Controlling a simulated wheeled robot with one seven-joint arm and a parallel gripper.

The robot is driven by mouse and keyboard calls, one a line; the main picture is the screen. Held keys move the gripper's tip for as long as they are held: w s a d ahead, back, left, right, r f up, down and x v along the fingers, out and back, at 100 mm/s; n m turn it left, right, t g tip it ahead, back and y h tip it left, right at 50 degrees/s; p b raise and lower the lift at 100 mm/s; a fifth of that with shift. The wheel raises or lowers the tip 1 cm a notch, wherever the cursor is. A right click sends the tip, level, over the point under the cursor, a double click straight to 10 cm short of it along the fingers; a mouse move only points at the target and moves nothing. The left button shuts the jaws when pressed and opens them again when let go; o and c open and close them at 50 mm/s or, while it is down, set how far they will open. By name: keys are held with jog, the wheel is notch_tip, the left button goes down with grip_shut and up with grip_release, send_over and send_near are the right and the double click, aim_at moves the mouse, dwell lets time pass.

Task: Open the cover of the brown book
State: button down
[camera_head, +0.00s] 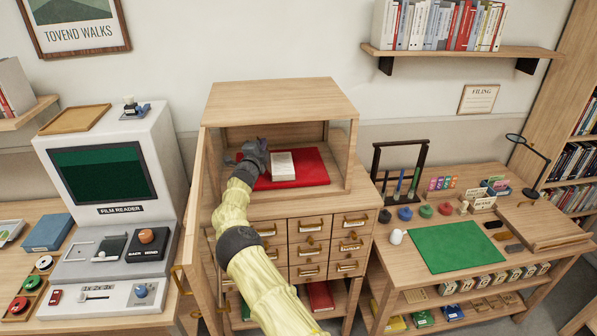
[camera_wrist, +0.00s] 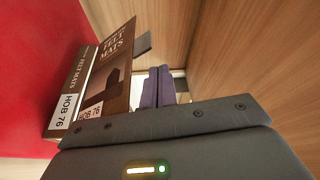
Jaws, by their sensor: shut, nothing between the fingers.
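The brown book (camera_head: 283,166) lies on the red mat (camera_head: 318,172) inside the open-fronted cabinet. In the head view its pale inner page faces up. In the wrist view the cover (camera_wrist: 113,68), with the title "FELT MATS", and the labelled spine (camera_wrist: 67,98) face my gripper. The cover appears swung up from the pages, but my gripper hides much of it in the head view, so its exact angle is unclear. My gripper (camera_head: 262,146) is at the book's left side, its fingers (camera_wrist: 158,88) shut and empty, close to the cover. I cannot tell whether they touch it.
The wooden cabinet (camera_head: 281,86) has a top and side walls close around my gripper, with drawers (camera_head: 311,226) below. A film reader (camera_head: 104,172) stands to the left. A desk with a green mat (camera_head: 458,247) stands to the right.

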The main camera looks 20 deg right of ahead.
jog(key=shift+w+a+f, duration=0.15)
jog(key=shift+w+a, duration=0.05)
jog(key=shift+a, duration=0.35)
dwell(0.4)
